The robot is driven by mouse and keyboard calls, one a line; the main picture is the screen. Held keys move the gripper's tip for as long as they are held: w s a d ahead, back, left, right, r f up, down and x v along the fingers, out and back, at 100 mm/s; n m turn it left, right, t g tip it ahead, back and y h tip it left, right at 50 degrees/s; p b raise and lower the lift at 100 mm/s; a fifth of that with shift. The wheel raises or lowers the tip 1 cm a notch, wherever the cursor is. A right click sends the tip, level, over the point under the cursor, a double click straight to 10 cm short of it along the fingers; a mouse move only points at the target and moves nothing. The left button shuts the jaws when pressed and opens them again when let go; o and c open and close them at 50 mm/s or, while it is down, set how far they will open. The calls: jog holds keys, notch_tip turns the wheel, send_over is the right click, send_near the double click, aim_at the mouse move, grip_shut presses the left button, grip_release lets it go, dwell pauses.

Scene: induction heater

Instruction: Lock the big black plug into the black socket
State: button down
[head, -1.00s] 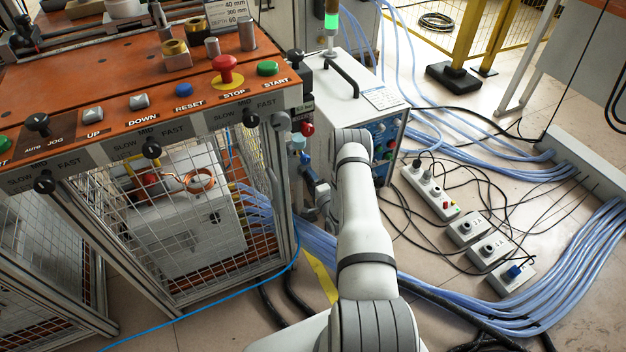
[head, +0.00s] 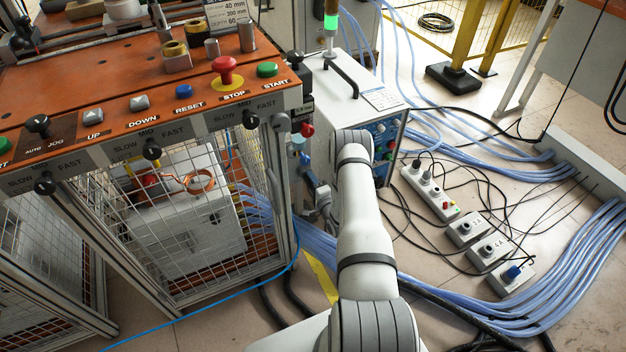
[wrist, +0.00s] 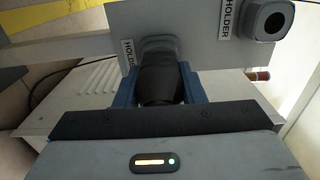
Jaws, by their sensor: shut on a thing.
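The big black plug (wrist: 160,72) is in the middle of the wrist view. Its far end meets a grey collar on a grey panel (wrist: 195,18) labelled HOLDER. My gripper (wrist: 165,92) is shut on the plug, with a blue finger on each side of it. I cannot tell how deep the plug sits in the holder. A second holder opening with a dark rim (wrist: 270,22) is at the top right of the panel and looks empty. In the head view my arm hides most of the area around the plug. I cannot make out the black socket for certain.
A white cabinet (head: 340,95) stands behind my arm. A caged bench with an orange top (head: 110,80) is at left. Socket boxes (head: 490,252), a power strip (head: 432,192) and blue cables (head: 560,280) cover the floor at right.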

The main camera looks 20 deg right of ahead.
jog(key=shift+s+d+p, duration=0.1)
jog(key=shift+s+p, duration=0.75)
jog(key=shift+s, duration=1.85)
